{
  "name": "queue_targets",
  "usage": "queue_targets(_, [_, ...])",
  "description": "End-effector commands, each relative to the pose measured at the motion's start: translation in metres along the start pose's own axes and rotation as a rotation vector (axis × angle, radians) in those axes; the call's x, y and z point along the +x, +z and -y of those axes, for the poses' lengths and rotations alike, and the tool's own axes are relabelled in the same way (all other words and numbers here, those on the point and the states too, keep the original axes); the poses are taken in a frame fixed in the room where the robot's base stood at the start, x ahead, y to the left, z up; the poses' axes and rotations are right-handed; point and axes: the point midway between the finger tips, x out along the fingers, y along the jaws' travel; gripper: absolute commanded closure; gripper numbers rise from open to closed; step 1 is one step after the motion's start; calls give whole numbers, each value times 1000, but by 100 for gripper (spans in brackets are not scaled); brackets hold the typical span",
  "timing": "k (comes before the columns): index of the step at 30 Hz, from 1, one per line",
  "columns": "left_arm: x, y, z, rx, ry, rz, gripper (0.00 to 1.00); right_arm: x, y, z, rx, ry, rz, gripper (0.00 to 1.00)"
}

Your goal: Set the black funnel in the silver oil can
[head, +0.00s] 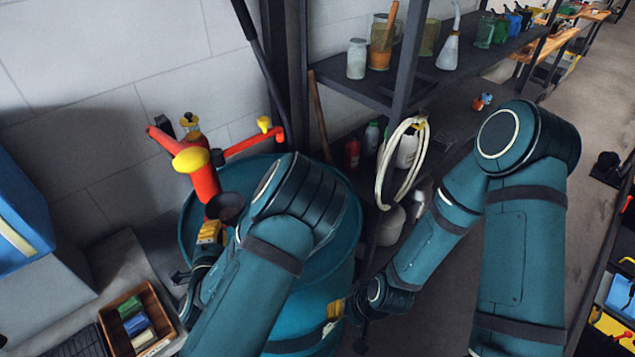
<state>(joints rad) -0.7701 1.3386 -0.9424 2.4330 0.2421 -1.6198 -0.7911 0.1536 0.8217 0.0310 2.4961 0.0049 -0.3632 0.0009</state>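The black funnel (226,206) is a dark round bowl in front of the red hand pump, above the teal drum. My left gripper (212,231), with yellow parts, is at the funnel's near rim and appears shut on it; my arm hides part of the grip. The silver oil can (449,50), a pale cone with a thin tall spout, stands upright on the upper shelf, well to the right of the funnel. My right gripper (336,309) is low by the drum's front side, far from the can; its fingers are too unclear to tell open from shut.
The red pump (203,177) with yellow knobs rises from the drum (343,222). The dark shelf (405,88) also holds jars left of the can and green glass right of it. A white hose coil (383,165) hangs below. A wooden box (157,310) stands lower left.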

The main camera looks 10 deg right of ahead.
Motion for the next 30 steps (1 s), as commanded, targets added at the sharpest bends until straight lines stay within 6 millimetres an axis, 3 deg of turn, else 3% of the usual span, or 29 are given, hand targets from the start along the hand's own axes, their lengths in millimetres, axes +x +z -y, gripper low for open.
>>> queue_targets(5, [2, 3, -29, 0, -1, 1, 100, 30, 6, -10, -2, 3, 6, 53])
queue_targets(10, [14, -20, -24, 6, -13, 27, 100, 36, 8, -12, -5, 4, 10, 53])
queue_targets(15, [26, -76, 12, 27, -27, 108, 100, 16, 4, -4, -4, 3, 9, 53])
queue_targets(21, [21, -146, 49, 64, -36, 195, 100, -17, -2, 8, -5, -1, 5, 53])
queue_targets(25, [13, -175, 60, 82, -38, 221, 100, -31, -4, 12, -4, -3, 4, 53])
queue_targets(30, [9, -188, 62, 92, -40, 233, 100, -34, -5, 13, -4, -3, 3, 53])
